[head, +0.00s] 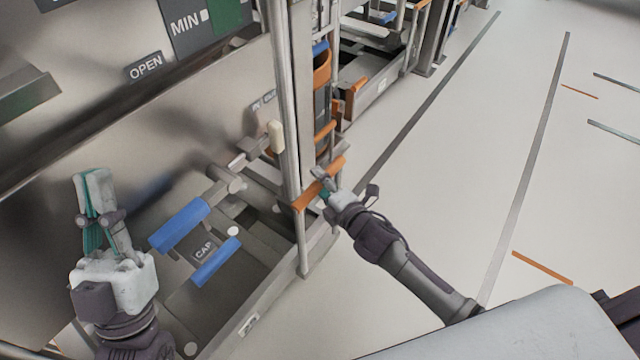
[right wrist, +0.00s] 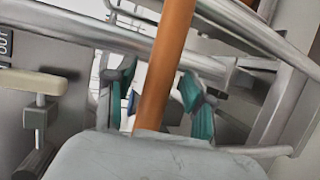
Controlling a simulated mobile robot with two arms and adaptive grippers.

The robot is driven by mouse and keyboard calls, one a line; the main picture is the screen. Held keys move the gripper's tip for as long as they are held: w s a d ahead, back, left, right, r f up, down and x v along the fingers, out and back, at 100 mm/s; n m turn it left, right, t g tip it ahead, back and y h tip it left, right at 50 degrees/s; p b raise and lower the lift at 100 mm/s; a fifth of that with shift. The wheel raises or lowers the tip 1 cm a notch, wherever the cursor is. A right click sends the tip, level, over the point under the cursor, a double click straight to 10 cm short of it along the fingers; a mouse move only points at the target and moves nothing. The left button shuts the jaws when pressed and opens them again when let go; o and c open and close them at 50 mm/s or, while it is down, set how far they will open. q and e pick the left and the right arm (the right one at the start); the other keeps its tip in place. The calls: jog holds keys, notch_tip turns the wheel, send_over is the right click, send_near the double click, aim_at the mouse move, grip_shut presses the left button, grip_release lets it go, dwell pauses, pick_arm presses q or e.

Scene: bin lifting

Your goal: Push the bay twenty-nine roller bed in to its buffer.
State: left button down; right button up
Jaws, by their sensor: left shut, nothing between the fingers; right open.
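A low metal frame (head: 240,325) with an orange handle bar (head: 335,168) stands at the machine's right end. I cannot read a bay number, so I cannot tell whether it is the bay twenty-nine roller bed. My right gripper (head: 322,182) is at this orange bar. In the right wrist view, the orange bar (right wrist: 172,45) runs between the teal fingers of my right gripper (right wrist: 161,92), which stand apart on either side of it. Whether they touch it cannot be told. My left gripper (head: 92,185) is shut and empty, pointing up in front of the steel panel.
Two blue padded bars (head: 180,225) flank a CAP plate (head: 204,250) inside the low frame. A cream knob (head: 276,137) sits by the upright post (head: 284,90). Further racks (head: 375,85) stand behind. Open floor (head: 450,170) with dark lines lies right.

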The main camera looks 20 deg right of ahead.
jog(key=shift+w+a, duration=0.1)
jog(key=shift+w, duration=0.25)
jog(key=shift+c, duration=0.2)
grip_shut()
